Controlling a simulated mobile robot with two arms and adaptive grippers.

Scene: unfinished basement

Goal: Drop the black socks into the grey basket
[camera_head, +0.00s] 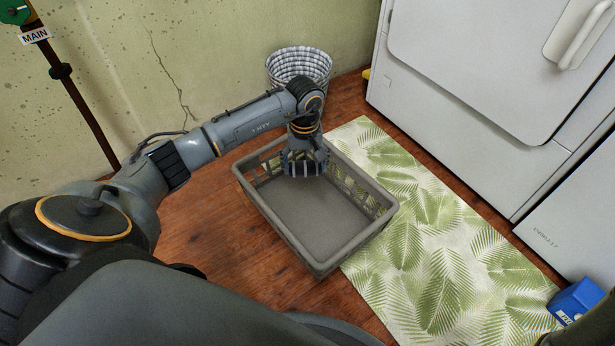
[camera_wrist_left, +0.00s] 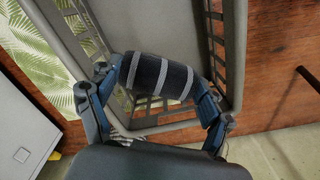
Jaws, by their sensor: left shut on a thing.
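The grey basket (camera_head: 322,214) is a rectangular open crate with slotted walls. It stands on the floor, partly on the leaf-patterned rug, and its visible bottom is bare. My left gripper (camera_head: 304,168) points down over the far end of the basket. In the left wrist view, the gripper (camera_wrist_left: 155,98) is shut on the black socks (camera_wrist_left: 158,77), a dark rolled bundle with light grey stripes. The bundle lies between the two fingers, above the basket's end wall and bottom; the basket's rim also shows there (camera_wrist_left: 233,50). My right gripper is not in view.
A round checked bin (camera_head: 299,62) stands by the wall behind the basket. White appliances (camera_head: 470,85) stand at the right. The leaf-patterned rug (camera_head: 430,235) lies flat, with a blue box (camera_head: 575,300) at its near right corner. Wooden floor left of the basket is clear.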

